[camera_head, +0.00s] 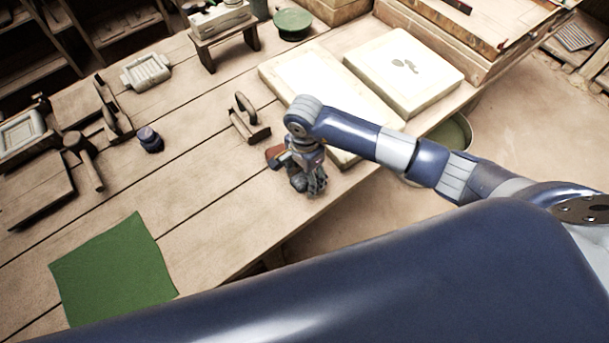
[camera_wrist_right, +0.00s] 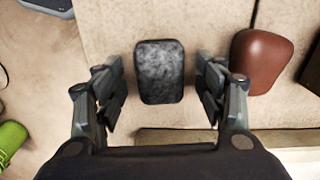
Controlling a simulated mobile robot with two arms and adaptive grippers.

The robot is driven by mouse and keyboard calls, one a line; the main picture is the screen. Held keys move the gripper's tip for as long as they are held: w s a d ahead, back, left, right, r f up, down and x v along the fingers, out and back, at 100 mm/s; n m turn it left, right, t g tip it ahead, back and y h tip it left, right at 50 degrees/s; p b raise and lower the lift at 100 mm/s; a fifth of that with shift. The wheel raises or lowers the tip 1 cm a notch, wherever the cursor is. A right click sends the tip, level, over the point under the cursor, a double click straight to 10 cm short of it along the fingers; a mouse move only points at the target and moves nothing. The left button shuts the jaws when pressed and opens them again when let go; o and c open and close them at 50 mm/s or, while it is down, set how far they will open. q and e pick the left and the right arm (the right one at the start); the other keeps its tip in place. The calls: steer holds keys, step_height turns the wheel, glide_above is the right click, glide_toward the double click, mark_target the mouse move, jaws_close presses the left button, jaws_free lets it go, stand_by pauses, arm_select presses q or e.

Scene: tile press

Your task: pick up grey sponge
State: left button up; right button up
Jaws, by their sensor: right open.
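The grey sponge (camera_wrist_right: 159,71) is a dark, mottled, rounded block lying on the wooden table in the right wrist view. My right gripper (camera_wrist_right: 159,90) is open, with one finger on each side of the sponge and a visible gap at both sides. Its height above the sponge is hard to judge. In the head view my right gripper (camera_head: 310,178) points down near the table's front edge and largely hides the sponge. My left gripper is not in view.
A reddish-brown block (camera_wrist_right: 262,60) lies just right of my right gripper's fingers. A wooden-handled tool (camera_head: 250,120) and pale slabs (camera_head: 405,70) lie behind. A green cloth (camera_head: 115,270) lies at front left. The table between cloth and gripper is clear.

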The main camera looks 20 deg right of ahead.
steer(key=shift+f, duration=0.5)
steer(key=shift+c, duration=0.2)
steer(key=c, duration=0.9)
steer(key=shift+r, duration=0.1)
steer(key=shift+w+r, duration=0.1)
steer(key=shift+r, duration=0.45)
steer(key=shift+s+r+b, duration=0.25)
steer(key=shift+r+b, duration=0.5)
steer(key=shift+r, duration=0.4)
steer(key=s+a+b, duration=0.1)
steer(key=s, duration=0.4)
steer(key=s+a+r+b, duration=0.1)
steer(key=s+a, duration=0.1)
steer(key=s, duration=0.3)
steer(key=s+a+b, duration=0.1)
steer(key=s, duration=0.4)
steer(key=shift+a+r, duration=0.15)
steer(key=shift+r, duration=0.1)
